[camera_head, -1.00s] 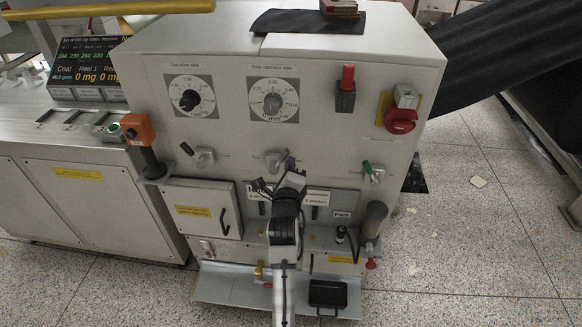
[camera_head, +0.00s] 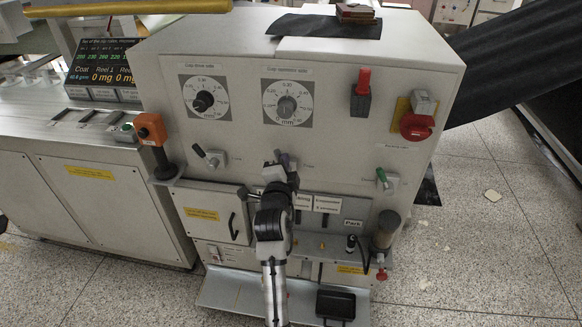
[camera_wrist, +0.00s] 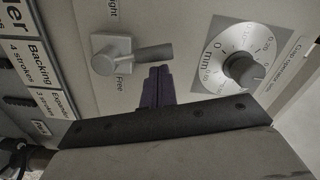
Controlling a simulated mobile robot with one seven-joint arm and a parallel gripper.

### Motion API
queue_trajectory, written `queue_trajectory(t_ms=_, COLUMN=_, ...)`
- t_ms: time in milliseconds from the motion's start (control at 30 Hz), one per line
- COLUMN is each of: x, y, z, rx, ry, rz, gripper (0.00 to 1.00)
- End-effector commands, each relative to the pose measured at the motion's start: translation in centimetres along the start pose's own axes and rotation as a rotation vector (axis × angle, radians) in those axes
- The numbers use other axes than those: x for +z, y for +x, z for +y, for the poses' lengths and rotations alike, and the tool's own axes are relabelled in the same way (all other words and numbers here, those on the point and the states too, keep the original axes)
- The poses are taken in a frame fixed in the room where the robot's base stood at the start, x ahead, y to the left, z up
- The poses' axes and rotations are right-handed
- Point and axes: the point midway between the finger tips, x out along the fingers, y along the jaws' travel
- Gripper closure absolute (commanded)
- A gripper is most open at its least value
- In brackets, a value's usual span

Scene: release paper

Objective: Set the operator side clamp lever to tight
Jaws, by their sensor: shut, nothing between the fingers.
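The operator side clamp lever (camera_wrist: 150,54) is a grey handle on a square pale mount. In the wrist view the handle points right towards the dial, between the partly cut-off "Tight" label above and the "Free" label (camera_wrist: 119,85) below. In the head view the lever (camera_head: 272,173) is partly hidden by my gripper (camera_head: 285,160). My gripper has purple fingertips, shut together and empty. In the wrist view the fingertips (camera_wrist: 157,74) are just below the handle, on the "Free" side. I cannot tell whether they touch it.
The operator side dial (camera_head: 287,104) is above the lever. Another clamp lever (camera_head: 209,158) is to the left, and a green-handled lever (camera_head: 386,180) to the right. A red knob (camera_head: 415,127) and a red-topped switch (camera_head: 362,92) stick out. A shelf with tools lies below.

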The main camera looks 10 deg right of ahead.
Motion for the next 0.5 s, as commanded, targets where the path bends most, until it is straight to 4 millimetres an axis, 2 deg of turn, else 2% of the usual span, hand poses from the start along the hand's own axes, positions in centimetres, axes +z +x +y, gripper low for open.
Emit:
queue_trajectory(t_ms=167, x=1.0, y=0.0, z=-0.1, rx=0.003, ry=-0.109, rz=-0.003, gripper=1.00)
queue_trajectory(t_ms=500, x=1.7, y=0.1, z=-0.4, rx=0.004, ry=-0.103, rz=-0.002, gripper=1.00)
